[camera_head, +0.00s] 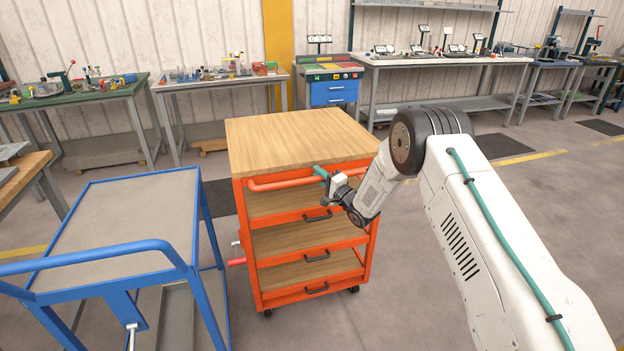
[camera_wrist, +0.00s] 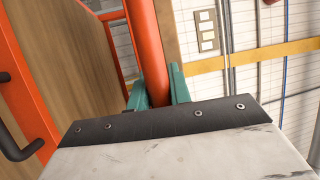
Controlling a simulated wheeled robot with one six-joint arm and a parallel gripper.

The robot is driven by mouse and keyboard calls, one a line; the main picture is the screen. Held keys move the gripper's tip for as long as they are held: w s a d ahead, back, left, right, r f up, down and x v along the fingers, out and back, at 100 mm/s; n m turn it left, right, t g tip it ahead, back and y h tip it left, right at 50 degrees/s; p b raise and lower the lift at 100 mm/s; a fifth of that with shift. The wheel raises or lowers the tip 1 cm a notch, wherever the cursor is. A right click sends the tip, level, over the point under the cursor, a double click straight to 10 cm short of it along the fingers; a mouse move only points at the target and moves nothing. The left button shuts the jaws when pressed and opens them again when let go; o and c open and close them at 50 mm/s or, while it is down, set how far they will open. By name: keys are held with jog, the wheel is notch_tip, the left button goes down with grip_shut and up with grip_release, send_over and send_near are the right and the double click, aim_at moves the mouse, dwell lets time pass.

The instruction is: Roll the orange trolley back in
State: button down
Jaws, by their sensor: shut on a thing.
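The orange trolley (camera_head: 305,215) stands upright on the floor in the middle of the head view, with a wooden top (camera_head: 300,138), wooden shelves and black handles on its front. An orange push bar (camera_head: 283,182) runs across its near side below the top. My gripper (camera_head: 322,174) is at the right part of this bar, its teal fingers shut on it. In the wrist view the orange bar (camera_wrist: 147,50) passes between the two teal fingers (camera_wrist: 158,90).
A blue cart (camera_head: 120,220) stands close to the trolley's left. Workbenches with tools line the back wall, with a blue drawer cabinet (camera_head: 333,92) behind the trolley. Dark mats (camera_head: 500,146) lie on the floor at right. The floor in front of the trolley is clear.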

jog(key=shift+w+r, duration=0.15)
jog(key=shift+r, duration=0.05)
jog(key=c, duration=1.3)
grip_release()
jog(key=shift+w+a+f, duration=0.1)
jog(key=shift+a+f, duration=0.05)
jog(key=v, duration=0.8)
